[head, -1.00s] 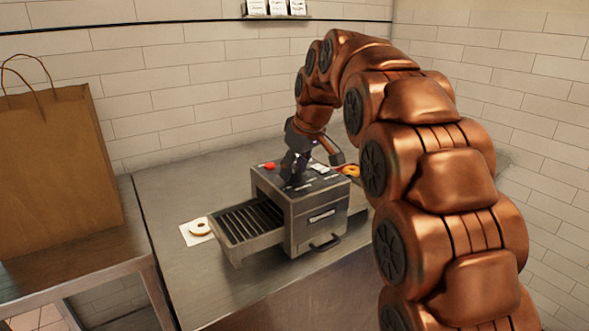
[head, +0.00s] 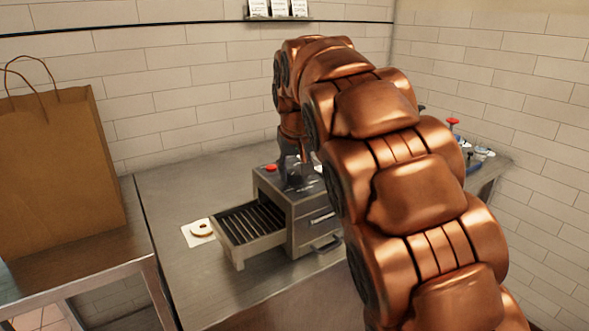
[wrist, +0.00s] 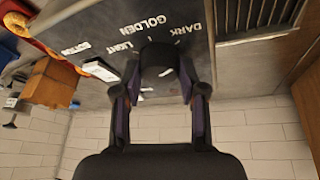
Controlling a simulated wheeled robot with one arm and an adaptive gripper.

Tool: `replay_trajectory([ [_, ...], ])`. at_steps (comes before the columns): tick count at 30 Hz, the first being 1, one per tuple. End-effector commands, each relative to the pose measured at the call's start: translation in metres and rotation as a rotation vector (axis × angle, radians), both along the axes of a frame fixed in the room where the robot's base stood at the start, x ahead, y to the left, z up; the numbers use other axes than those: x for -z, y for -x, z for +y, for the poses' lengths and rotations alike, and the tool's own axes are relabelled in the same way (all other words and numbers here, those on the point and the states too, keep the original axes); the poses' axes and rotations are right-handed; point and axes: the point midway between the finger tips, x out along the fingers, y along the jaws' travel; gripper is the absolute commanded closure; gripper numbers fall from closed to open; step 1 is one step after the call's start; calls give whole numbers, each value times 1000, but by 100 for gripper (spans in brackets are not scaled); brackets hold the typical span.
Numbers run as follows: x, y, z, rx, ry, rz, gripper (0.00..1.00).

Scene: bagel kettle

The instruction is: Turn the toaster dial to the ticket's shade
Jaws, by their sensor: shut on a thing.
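The toaster (head: 303,222) stands on the metal counter, its slotted tray (head: 243,257) pulled out to the left. Its dark dial (wrist: 158,56) shows in the wrist view, with the labels LIGHT, GOLDEN and DARK around it. My gripper (wrist: 158,78) is shut on the dial, one finger on each side. In the head view my gripper (head: 293,175) is over the toaster's top, and my arm hides much of that top. I cannot tell which label the dial points to. White tickets (head: 279,7) hang on the back wall, their writing too small to read.
A bagel on white paper (head: 201,229) lies left of the toaster. A brown paper bag (head: 60,170) stands on the left table. A red button (head: 270,168) is on the toaster's top. Red-topped items (head: 453,122) stand at the back right, partly behind my arm.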

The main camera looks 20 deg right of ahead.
Motion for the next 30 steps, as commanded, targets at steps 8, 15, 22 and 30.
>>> replay_trajectory([
  [8,0,0,0,2,-1,0,93],
  [15,0,0,0,2,-1,1,42],
  [22,0,0,0,2,0,0,33],
  [30,-6,2,0,2,-1,-1,33],
])
